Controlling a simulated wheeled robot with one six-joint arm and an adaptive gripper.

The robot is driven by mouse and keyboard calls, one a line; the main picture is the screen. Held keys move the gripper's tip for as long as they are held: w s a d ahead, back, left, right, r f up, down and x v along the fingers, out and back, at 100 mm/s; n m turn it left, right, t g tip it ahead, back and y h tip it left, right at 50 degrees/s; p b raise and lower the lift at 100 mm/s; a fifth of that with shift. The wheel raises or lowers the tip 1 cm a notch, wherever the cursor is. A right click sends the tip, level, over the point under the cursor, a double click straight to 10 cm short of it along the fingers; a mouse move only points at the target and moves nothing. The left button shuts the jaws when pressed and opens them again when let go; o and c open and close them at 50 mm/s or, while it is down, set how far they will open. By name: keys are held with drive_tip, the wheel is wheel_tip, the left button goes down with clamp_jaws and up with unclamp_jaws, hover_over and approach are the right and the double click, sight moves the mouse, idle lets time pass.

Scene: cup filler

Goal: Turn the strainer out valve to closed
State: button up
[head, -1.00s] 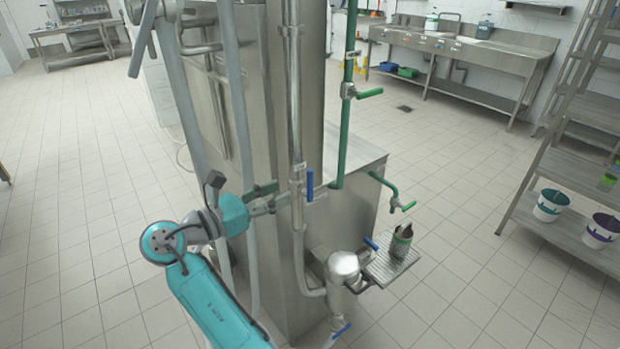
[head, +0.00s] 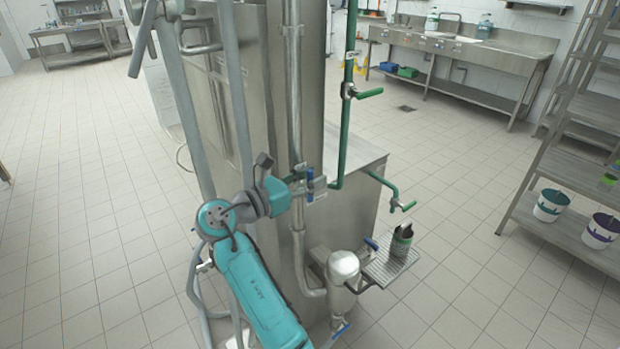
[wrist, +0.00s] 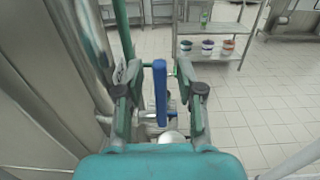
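A blue lever handle (head: 310,176) stands upright on the vertical steel pipe; its label is too small to read. In the wrist view the handle (wrist: 160,100) runs up and down between the fingers of my gripper (wrist: 168,72). The fingers are apart on either side of the handle, with gaps visible, so my gripper is open around it and not gripping. In the head view my gripper (head: 306,182) partly overlaps the handle and pipe. The metal strainer canister (head: 343,268) is below right. Other blue handles sit beside it (head: 371,243) and near the floor (head: 341,331).
The steel pipe (wrist: 92,40) and cabinet are close on the left of my gripper. A green pipe (head: 343,120) with green-handled valves runs just right. A drip tray (head: 378,272) holds a dark metal cup (head: 400,240). Shelves with buckets (head: 551,205) stand farther right, across open floor.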

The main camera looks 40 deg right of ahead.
clamp_jaws()
